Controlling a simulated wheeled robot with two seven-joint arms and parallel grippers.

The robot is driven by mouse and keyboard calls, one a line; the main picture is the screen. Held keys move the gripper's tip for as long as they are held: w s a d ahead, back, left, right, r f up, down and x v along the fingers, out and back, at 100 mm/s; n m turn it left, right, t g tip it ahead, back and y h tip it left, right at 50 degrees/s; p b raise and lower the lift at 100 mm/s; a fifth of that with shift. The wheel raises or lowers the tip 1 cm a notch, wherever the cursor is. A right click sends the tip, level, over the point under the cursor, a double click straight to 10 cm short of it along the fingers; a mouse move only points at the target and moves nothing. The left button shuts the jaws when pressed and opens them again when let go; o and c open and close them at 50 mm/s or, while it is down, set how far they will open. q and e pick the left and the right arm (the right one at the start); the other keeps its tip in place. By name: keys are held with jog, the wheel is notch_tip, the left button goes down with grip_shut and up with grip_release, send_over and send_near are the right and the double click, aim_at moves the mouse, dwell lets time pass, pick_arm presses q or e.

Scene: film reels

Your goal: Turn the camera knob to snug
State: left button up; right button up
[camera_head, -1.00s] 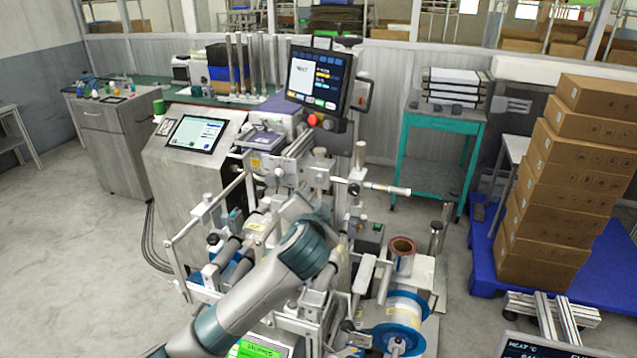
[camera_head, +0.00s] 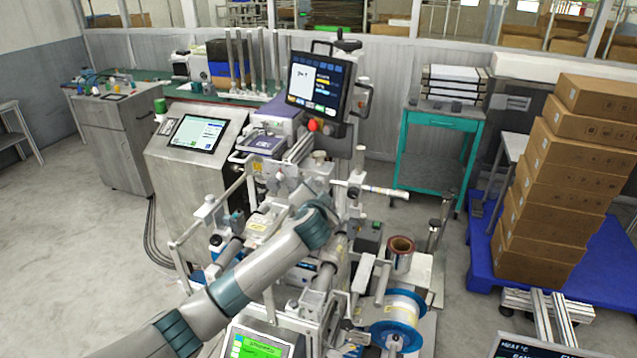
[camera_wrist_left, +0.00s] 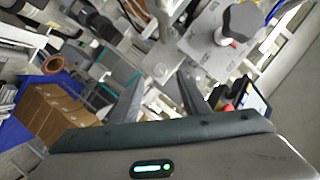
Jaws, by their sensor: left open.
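My left arm reaches in from the bottom left over the film machine (camera_head: 190,160). Its left gripper (camera_head: 306,190) is small and partly lost among the machine's metal parts in the head view. In the left wrist view the left gripper (camera_wrist_left: 162,98) has its two dark fingers apart, with nothing seen between them. A dark grey faceted knob (camera_wrist_left: 243,20) stands on a grey metal block at the upper right there, beyond the fingers and apart from them. I cannot tell for sure whether it is the camera knob. My right gripper is not in view.
A monitor (camera_head: 316,82) with a red button stands behind the work area. A horizontal white-handled rod (camera_head: 370,190) juts to the right. A blue-rimmed reel (camera_head: 397,315) sits low in front. Stacked cartons (camera_head: 550,185) stand on a blue pallet at the right. The floor at left is clear.

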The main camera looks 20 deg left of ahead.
aim_at(319, 185)
pick_arm(q)
jog(key=shift+p+x, duration=0.7)
jog(key=shift+x, duration=1.9)
jog(key=shift+f, duration=0.1)
jog(key=c, duration=1.1)
